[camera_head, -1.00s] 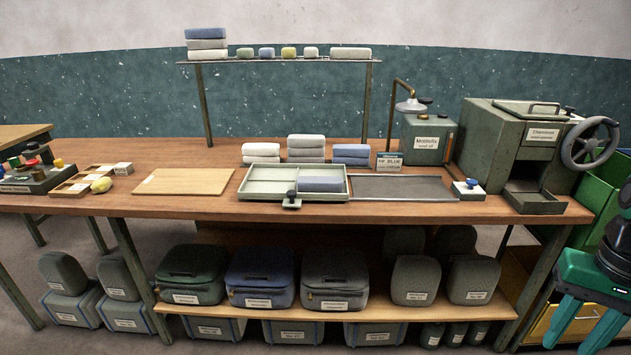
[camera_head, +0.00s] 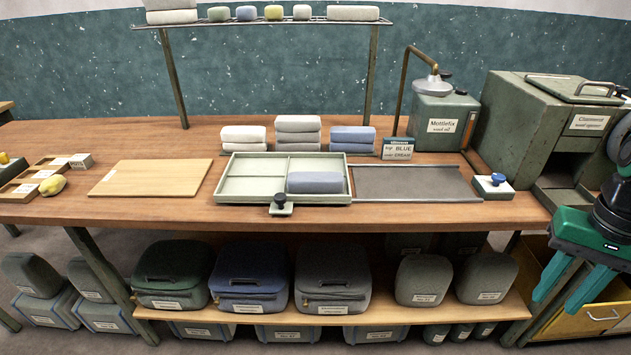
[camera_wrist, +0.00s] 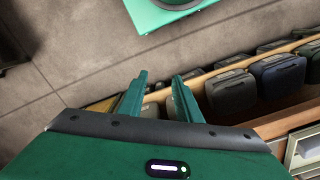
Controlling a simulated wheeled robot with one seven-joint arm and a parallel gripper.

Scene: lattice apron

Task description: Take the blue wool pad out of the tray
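The blue wool pad (camera_head: 314,183) lies flat in the front right compartment of the pale tray (camera_head: 240,201) on the wooden bench. The tray's other compartments look empty. A small plate with a dark knob (camera_head: 280,203) sits at the tray's front edge. My gripper (camera_head: 563,298) is at the lower right, in front of the bench and below its top, well away from the tray. Its two green fingers are apart with nothing between them. They also show spread in the wrist view (camera_wrist: 158,92).
Stacked white, grey and blue pads (camera_head: 352,139) stand behind the tray, with a small sign (camera_head: 397,149) beside them. A dark flat plate (camera_head: 416,183) lies right of the tray, a wooden board (camera_head: 152,178) left. A green machine (camera_head: 535,120) stands at the right. A shelf (camera_head: 180,10) rises behind.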

